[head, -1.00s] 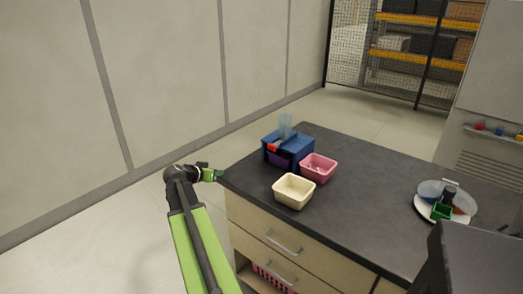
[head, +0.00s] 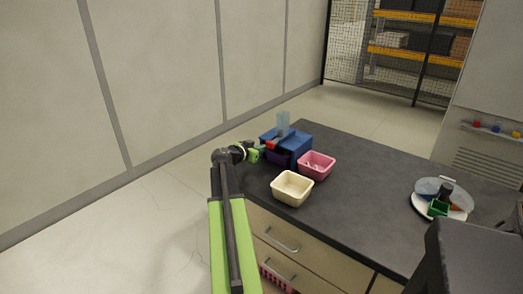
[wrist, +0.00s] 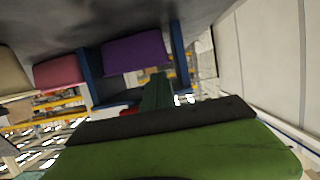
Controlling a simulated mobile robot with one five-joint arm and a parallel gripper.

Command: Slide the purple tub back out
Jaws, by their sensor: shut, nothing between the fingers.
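The purple tub (head: 278,157) sits inside a blue open-fronted holder (head: 298,143) on the dark worktop, mostly hidden by the holder. In the wrist view the purple tub (wrist: 133,52) shows between the blue side walls (wrist: 180,58), with the picture turned over. My gripper (head: 259,150) is shut and empty, just left of the holder at about its height. In the wrist view the dark green fingers (wrist: 157,92) point toward the purple tub. I cannot tell whether they touch it.
A pink tub (head: 317,165) with small contents stands right of the holder. A cream tub (head: 292,188) stands in front. A red piece (head: 271,144) and a clear upright piece (head: 283,124) are at the holder's top. A round tray (head: 442,198) lies far right; the worktop between is clear.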

